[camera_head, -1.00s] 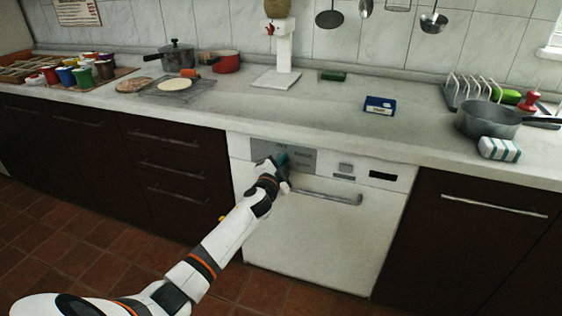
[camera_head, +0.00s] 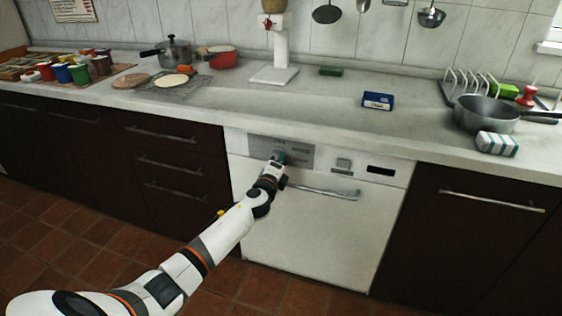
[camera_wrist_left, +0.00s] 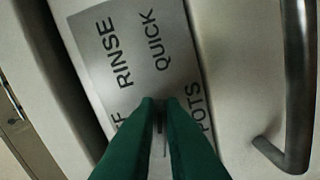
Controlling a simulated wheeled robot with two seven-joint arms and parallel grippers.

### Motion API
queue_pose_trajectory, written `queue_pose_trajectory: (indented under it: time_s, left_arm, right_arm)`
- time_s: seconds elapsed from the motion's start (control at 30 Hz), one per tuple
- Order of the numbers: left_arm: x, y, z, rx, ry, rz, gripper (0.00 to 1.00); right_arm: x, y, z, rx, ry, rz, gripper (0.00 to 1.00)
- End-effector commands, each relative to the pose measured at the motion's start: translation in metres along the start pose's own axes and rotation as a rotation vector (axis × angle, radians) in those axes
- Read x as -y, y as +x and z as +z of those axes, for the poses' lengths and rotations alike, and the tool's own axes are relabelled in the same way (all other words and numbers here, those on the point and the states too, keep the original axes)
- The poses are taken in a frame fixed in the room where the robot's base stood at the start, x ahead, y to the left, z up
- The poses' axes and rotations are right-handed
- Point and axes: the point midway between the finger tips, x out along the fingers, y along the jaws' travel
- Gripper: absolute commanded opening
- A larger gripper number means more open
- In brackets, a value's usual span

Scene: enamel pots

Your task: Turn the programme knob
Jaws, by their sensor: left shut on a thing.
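The dishwasher (camera_head: 315,235) has a grey programme plate (camera_head: 300,153) on its upper left front; the plate also shows in the left wrist view (camera_wrist_left: 128,62), tilted, with RINSE, QUICK, POTS and a word ending in F. My left gripper (camera_head: 281,158) reaches the plate. In the left wrist view its green fingers (camera_wrist_left: 160,101) are close together on the programme knob. Only a dark sliver of the knob (camera_wrist_left: 160,121) shows between them; the rest is hidden, so I cannot read its pointer. My right gripper is out of view.
The dishwasher's bar handle (camera_head: 322,192) runs just below and right of my gripper; it also shows in the left wrist view (camera_wrist_left: 298,95). Worktop items, such as a blue box (camera_head: 378,101) and a pan (camera_head: 484,114), stand well above.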

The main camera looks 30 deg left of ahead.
Motion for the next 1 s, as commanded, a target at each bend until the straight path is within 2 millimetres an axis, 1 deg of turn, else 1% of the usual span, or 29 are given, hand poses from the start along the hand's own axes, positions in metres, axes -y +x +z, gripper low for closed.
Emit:
queue_pose_trajectory:
  time_s: [0.2, 0.4, 0.97, 1.0]
  left_arm:
    - [0.0038, -0.0004, 0.0006, 0.001, 0.129, -0.002, 0.00]
    - [0.0052, -0.0003, 0.0002, 0.001, 0.198, -0.003, 0.00]
    - [0.0059, -0.0004, 0.0004, 0.002, 0.227, -0.003, 0.00]
    - [0.0059, -0.0004, 0.0004, 0.002, 0.227, -0.003, 0.12]
  right_arm:
    - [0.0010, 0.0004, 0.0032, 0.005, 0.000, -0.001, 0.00]
    - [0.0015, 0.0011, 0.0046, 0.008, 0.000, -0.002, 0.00]
    - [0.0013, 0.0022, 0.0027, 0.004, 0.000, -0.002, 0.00]
    - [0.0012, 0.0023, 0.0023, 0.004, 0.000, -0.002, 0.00]
